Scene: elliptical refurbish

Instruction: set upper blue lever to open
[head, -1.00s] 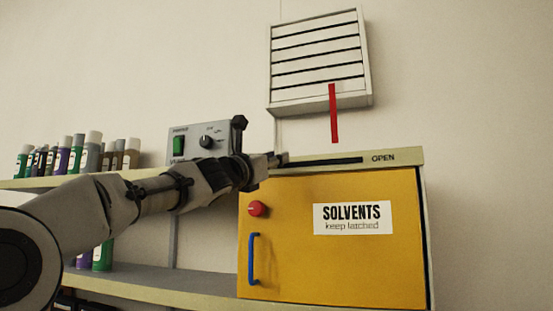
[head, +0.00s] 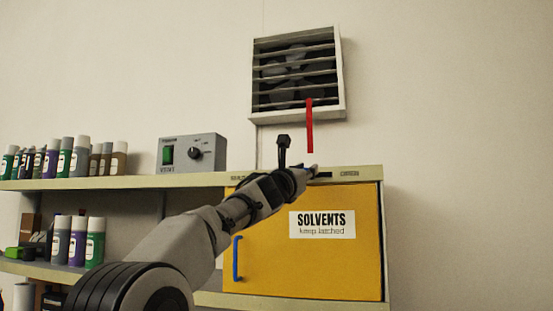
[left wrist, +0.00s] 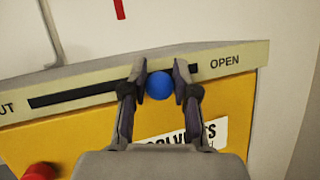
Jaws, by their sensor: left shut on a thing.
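The upper blue lever's round knob (left wrist: 159,85) sits between the two fingers of my left gripper (left wrist: 160,72) in the left wrist view. The gripper is shut on it. The knob is near the right end of a dark slot (left wrist: 75,94), close to the OPEN label (left wrist: 225,61). A little of the slot shows right of the fingers. In the head view my left gripper (head: 311,170) is at the shelf's front edge above the yellow cabinet, mostly hiding the knob. My right gripper is not in view.
The yellow SOLVENTS cabinet (head: 350,255) has a blue handle (head: 236,258). A wall vent (head: 297,75) has open slats and a red strip (head: 309,125) hanging below. A grey switch box (head: 192,153) and several bottles (head: 64,158) stand on the shelf.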

